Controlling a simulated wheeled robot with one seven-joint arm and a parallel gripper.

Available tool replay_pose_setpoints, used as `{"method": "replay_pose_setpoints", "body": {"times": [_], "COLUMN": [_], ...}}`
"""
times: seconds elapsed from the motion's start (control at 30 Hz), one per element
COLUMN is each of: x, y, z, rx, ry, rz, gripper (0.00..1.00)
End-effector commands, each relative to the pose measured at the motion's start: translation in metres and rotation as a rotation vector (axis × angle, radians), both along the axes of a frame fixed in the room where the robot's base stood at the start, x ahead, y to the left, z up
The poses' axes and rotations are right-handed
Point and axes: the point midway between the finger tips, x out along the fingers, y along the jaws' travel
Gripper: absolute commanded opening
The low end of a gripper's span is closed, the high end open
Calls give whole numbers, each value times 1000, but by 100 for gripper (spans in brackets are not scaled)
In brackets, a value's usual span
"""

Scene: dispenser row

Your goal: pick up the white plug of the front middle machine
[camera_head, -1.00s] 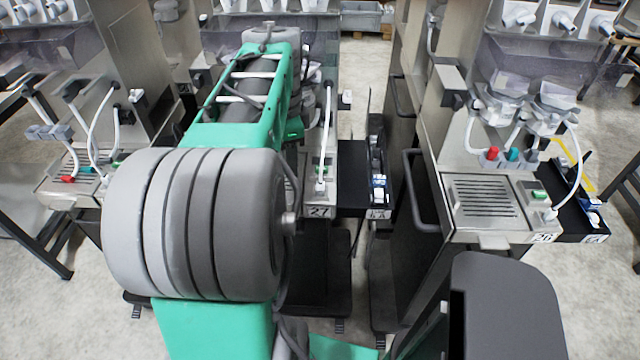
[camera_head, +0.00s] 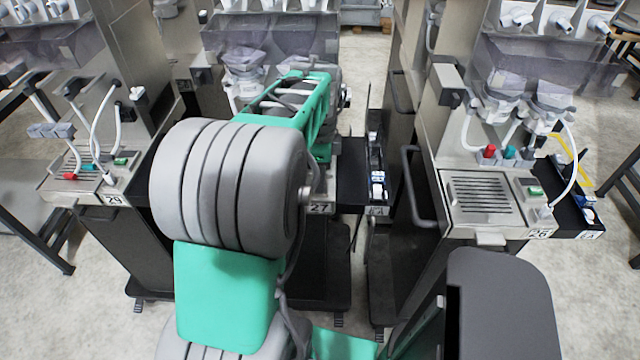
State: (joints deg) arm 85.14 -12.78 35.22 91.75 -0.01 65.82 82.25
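The front middle machine, with the number 27 plate (camera_head: 319,209), stands behind my arm. Its white plug is hidden behind the arm in this view. My green and grey arm reaches forward over the machine's left and middle part, and its far end is over the machine's tray area. My gripper is hidden behind the arm links, so its fingers and anything between them cannot be seen.
The left machine, 29 (camera_head: 95,185), stands across a gap. A black side tray (camera_head: 352,190) with small items adjoins the middle machine. A dark handle (camera_head: 412,185) stands right of it.

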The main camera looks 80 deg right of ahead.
Motion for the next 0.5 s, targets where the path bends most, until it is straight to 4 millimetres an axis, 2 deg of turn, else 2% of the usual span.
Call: {"method": "replay_pose_setpoints", "body": {"times": [0.07, 0.4, 0.5], "x": [0, 0, 0], "y": [0, 0, 0], "z": [0, 0, 0], "rx": [0, 0, 0], "ry": [0, 0, 0], "rz": [0, 1, 1], "gripper": [28, 0, 0]}}
